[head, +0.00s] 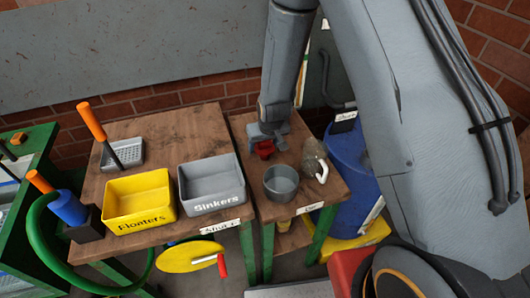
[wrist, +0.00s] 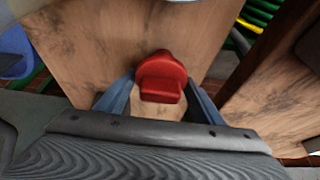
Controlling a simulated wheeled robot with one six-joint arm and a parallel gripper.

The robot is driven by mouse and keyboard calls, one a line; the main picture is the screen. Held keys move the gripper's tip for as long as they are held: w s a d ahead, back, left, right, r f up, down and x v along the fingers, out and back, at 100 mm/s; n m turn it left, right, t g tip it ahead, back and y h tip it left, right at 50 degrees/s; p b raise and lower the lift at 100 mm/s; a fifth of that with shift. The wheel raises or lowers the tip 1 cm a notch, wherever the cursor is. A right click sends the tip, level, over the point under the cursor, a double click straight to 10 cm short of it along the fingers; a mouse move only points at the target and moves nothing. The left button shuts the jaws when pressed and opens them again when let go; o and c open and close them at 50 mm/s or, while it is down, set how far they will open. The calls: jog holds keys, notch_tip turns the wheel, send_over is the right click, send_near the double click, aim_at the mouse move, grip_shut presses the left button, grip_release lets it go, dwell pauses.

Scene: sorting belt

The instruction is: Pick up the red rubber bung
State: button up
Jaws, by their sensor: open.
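The red rubber bung (head: 264,149) is on the small wooden table at the right, directly below my gripper (head: 268,142). In the wrist view the red bung (wrist: 161,78) lies between the tips of my two blue-grey fingers (wrist: 160,82). The fingers are open, one on each side of it. A narrow gap seems to show at each side, but I cannot tell for sure whether either finger touches it. The gripper partly hides the bung in the head view.
A grey round pot (head: 281,184) and a mottled lump with a white handle (head: 316,160) stand close by on the same table. To the left, a larger table holds a yellow Floaters bin (head: 139,201) and a grey Sinkers bin (head: 212,184). A blue drum (head: 350,165) stands at right.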

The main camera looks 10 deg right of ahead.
jog(key=shift+w+f, duration=0.2)
jog(key=shift+f, duration=0.3)
jog(key=c, duration=0.8)
jog(key=shift+c, duration=0.2)
jog(key=shift+r, duration=0.65)
notch_tip(320, 180, up, 7)
jog(key=shift+s+r+p, duration=0.1)
jog(key=shift+r+p, duration=0.1)
jog(key=shift+p, duration=0.4)
jog(key=shift+r+p, duration=0.7)
jog(key=shift+p, duration=0.05)
